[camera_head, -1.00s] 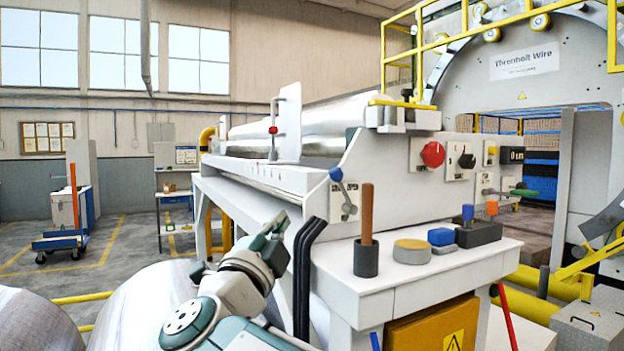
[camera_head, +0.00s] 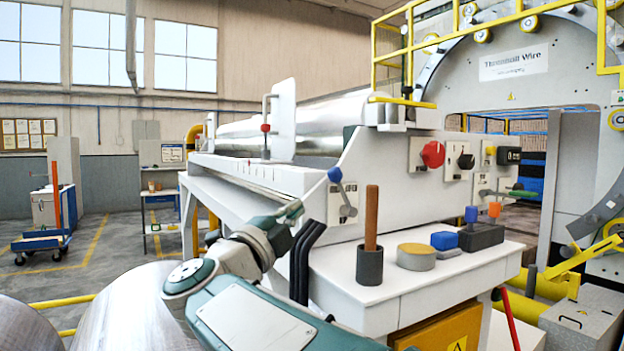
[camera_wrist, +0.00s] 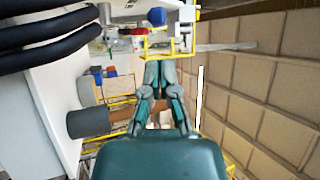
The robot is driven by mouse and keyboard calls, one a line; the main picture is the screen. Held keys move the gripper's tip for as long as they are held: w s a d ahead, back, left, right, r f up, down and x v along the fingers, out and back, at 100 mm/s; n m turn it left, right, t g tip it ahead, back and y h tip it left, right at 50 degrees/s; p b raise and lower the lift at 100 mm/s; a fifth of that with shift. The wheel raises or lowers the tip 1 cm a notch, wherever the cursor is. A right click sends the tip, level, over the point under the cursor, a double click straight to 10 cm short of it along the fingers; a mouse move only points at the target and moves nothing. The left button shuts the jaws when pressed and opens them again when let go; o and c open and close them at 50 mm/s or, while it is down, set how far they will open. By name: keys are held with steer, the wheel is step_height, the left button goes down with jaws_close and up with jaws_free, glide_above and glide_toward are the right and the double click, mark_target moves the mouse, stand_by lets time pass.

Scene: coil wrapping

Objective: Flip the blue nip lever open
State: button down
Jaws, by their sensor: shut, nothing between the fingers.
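The nip lever has a blue ball knob (camera_head: 335,174) on a grey shaft, tilted up and left from its pivot on a white plate (camera_head: 342,208). The plate is on the side of the white machine. My gripper (camera_head: 295,208) is shut and empty, to the left of the lever and a little lower than the knob in the head view. A gap shows between them in the picture; the depth is hard to judge. In the wrist view my gripper (camera_wrist: 158,72) shows its fingers together. I cannot surely pick out the lever there.
Black hoses (camera_head: 304,262) rise beside my arm. A brown handle in a dark cup (camera_head: 369,267), a yellow-topped round tin (camera_head: 416,257) and a blue block (camera_head: 444,240) stand on the white bench. A red knob (camera_head: 432,154) is farther along the machine's side.

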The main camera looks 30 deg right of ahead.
mark_target(335, 174)
steer(key=x, duration=1.1)
steer(key=shift+s, duration=0.2)
steer(key=shift+d, duration=0.1)
steer(key=shift+d+r+g, duration=0.15)
steer(key=shift+r+g, duration=0.05)
steer(key=shift+g, duration=0.1)
steer(key=shift+d+r+m+y, duration=0.15)
steer(key=shift+m+y, duration=0.15)
steer(key=shift+w+d+r+m+g+y, duration=0.1)
steer(key=shift+d+r+m+g+y, duration=0.4)
steer(key=shift+d, duration=0.85)
steer(key=shift+d+r+m+g+y, duration=0.3)
steer(key=shift+d+y, duration=0.4)
steer(key=shift+d, duration=0.65)
steer(key=shift+d+r+m+g+y, duration=0.25)
steer(key=shift+d+m+g+y, duration=0.25)
steer(key=shift+d, duration=0.9)
